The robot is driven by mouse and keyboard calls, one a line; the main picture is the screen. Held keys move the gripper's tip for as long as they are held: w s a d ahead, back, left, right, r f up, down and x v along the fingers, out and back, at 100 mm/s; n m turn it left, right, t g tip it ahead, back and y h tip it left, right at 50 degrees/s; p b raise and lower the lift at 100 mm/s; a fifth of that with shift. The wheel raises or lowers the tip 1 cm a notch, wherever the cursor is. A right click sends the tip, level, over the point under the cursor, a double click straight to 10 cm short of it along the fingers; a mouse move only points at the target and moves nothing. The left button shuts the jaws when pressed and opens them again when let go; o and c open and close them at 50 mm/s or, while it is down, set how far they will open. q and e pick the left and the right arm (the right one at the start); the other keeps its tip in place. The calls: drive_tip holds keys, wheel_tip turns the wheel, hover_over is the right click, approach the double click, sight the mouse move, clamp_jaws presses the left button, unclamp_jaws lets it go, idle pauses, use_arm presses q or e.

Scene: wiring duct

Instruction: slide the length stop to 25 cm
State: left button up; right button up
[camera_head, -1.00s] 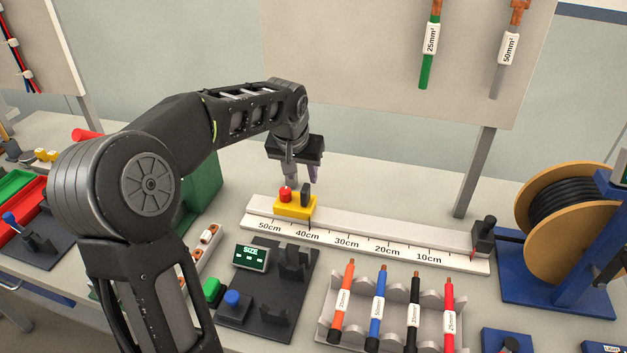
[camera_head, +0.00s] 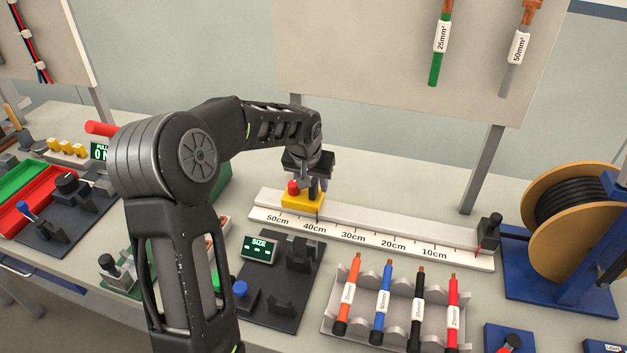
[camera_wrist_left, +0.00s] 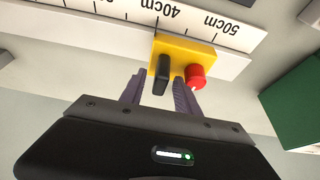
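The length stop (camera_head: 303,201) is a yellow block with a red button and an upright black handle. It sits on the white ruler rail (camera_head: 400,228), its dark pointer line near the 40 cm mark. In the wrist view the stop (camera_wrist_left: 195,50) lies just beyond my left gripper (camera_wrist_left: 160,90). The two fingers are spread apart, with the black handle (camera_wrist_left: 163,74) between them in the picture; contact cannot be made out. In the head view my left gripper (camera_head: 313,184) is low over the stop and partly hides its handle. My right gripper is not in view.
A black end block (camera_head: 489,232) stands at the rail's right end, beside a cable spool (camera_head: 535,190). A rack of cable pieces (camera_head: 398,313) and a dark size display fixture (camera_head: 259,249) stand in front of the rail. The rail right of the stop looks clear.

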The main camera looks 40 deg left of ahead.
use_arm(q)
clamp_jaws()
idle(0.4)
idle(1.0)
